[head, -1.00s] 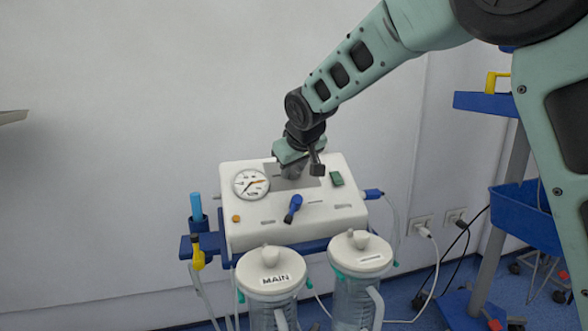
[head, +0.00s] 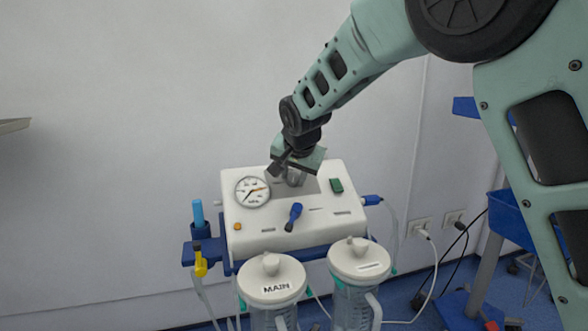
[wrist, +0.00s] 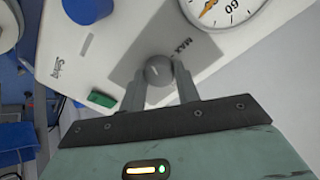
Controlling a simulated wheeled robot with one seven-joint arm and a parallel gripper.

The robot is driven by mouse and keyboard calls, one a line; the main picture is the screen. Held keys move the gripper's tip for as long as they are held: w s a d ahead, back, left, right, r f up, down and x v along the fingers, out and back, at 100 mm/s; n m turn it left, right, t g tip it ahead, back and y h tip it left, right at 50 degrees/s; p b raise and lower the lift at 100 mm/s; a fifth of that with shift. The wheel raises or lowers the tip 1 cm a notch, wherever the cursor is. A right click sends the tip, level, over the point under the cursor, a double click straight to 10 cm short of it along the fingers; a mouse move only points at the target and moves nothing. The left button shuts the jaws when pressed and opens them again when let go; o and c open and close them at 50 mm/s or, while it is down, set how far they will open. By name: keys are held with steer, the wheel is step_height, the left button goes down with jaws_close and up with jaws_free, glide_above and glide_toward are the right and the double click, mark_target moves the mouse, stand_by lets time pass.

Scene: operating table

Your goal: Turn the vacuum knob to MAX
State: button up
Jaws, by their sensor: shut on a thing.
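The vacuum knob (wrist: 158,72) is a grey round knob on a grey panel (wrist: 125,62) of the white suction unit (head: 262,222). In the wrist view the two fingers of my gripper (wrist: 160,88) stand on either side of the knob and are shut on it. The MAX label (wrist: 182,47) shows just beyond the knob. In the head view my gripper (head: 294,178) is at the top of the unit and partly hides the knob. The round pressure gauge (head: 252,191) is to the left, with an orange needle.
Two lidded canisters, one marked MAIN (head: 270,279) and the other plain (head: 359,259), stand in front. A blue cart (head: 512,211) is at the right.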

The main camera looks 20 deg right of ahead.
steer(key=m+p, duration=0.3)
steer(key=shift+s+r+m, duration=0.1)
steer(key=shift+m, duration=0.3)
steer(key=m+p, duration=0.3)
steer(key=p, duration=0.1)
steer(key=shift+d+r+m+g, duration=0.1)
steer(key=shift+m+g, duration=0.2)
steer(key=shift+g, duration=0.1)
steer(key=m+p, duration=0.3)
steer(key=p, duration=0.1)
steer(key=shift+f+m+p, duration=0.2)
steer(key=shift+m+p, duration=0.95)
steer(key=shift+m, duration=0.15)
steer(key=shift+f+y, duration=0.1)
steer(key=shift+y, duration=0.2)
steer(key=o, duration=0.7)
